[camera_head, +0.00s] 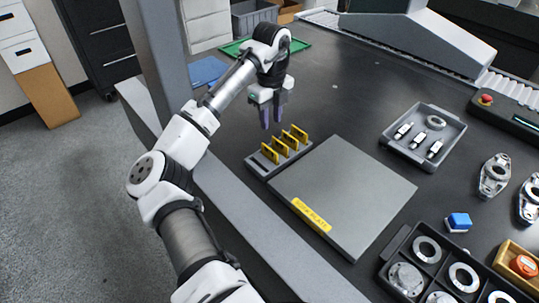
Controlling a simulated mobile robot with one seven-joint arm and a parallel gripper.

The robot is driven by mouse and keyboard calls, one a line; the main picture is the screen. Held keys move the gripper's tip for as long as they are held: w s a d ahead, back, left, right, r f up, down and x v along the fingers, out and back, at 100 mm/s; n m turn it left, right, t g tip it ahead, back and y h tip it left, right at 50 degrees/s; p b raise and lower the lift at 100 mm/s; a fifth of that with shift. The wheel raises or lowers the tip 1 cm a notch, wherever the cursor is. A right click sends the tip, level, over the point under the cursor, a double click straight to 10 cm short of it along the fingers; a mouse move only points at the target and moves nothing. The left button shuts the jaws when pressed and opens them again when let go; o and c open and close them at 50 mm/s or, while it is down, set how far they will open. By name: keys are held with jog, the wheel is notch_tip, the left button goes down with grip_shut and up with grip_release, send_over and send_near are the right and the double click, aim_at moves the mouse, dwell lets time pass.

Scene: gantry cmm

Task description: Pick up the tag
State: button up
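Several yellow tags (280,147) stand upright in a row in a grey slotted holder (263,170) near the left edge of the dark table. The picture does not show which of them is the task's tag. My gripper (272,121) hangs fingers-down just above and behind the far part of the row. Its two dark purple fingers are apart, with nothing visible between them. It appears clear of the tags.
A flat grey plate (345,195) with a yellow label lies right beside the holder. A grey tray (455,132) with small parts, a blue block (459,221) and a compartment tray of rings (397,248) are further right. A grey gantry upright (153,50) stands at left.

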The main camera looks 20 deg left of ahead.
send_over(270, 155)
jog(key=f, duration=0.5)
jog(key=shift+w, duration=0.25)
jog(key=shift+a+f+p, duration=0.1)
jog(key=shift+f+p, duration=0.7)
jog(key=shift+f, duration=1.9)
jog(key=shift+c, duration=0.4)
grip_shut()
